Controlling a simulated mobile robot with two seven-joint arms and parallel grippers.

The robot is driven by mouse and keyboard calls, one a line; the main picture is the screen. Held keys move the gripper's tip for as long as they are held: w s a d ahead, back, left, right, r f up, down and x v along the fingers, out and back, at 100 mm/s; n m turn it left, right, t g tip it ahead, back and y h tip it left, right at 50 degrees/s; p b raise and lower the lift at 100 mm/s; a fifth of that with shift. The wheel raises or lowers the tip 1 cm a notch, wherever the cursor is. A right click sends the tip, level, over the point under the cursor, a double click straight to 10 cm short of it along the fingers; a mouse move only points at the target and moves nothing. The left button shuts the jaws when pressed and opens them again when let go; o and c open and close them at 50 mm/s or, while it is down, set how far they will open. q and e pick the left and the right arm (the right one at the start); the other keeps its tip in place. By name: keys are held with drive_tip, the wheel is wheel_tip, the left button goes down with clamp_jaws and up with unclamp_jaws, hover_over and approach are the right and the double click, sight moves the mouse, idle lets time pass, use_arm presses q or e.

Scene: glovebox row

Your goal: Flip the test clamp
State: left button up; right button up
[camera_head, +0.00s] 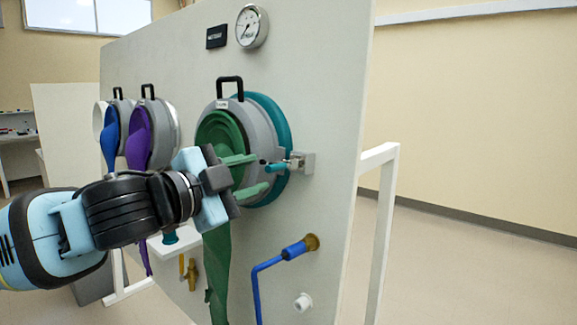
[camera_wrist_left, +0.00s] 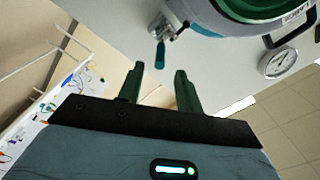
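The test clamp (camera_head: 298,161) is a small metal toggle clamp with a teal handle, mounted on the panel at the right edge of the green-gloved port. Its handle points left, toward my gripper. In the left wrist view the clamp (camera_wrist_left: 160,53) shows its teal handle just beyond the fingertips, in line with the gap. My left gripper (camera_head: 261,172) has green fingers and is open and empty, in front of the port. In the left wrist view both fingers (camera_wrist_left: 159,72) stand apart with nothing between them. My right gripper is not in view.
The port ring (camera_head: 282,120) with its green glove (camera_head: 218,265) is behind my left gripper. A pressure gauge (camera_head: 252,27) is above. A blue pipe (camera_head: 256,285) with a blue-sleeved fitting is below. Blue and purple gloves (camera_head: 138,140) hang farther left. Floor right of the panel is clear.

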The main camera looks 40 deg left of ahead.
sight(284, 165)
use_arm(q)
drive_tip(key=shift+w+d+p, duration=0.15)
drive_tip(key=shift+w+p, duration=0.55)
drive_tip(key=shift+w, duration=1.2)
drive_tip(key=shift+w+d+p, duration=0.15)
drive_tip(key=shift+w+p, duration=0.55)
drive_tip(key=shift+w, duration=1.2)
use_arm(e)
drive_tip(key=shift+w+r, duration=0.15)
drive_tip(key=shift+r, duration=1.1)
use_arm(q)
clamp_jaws()
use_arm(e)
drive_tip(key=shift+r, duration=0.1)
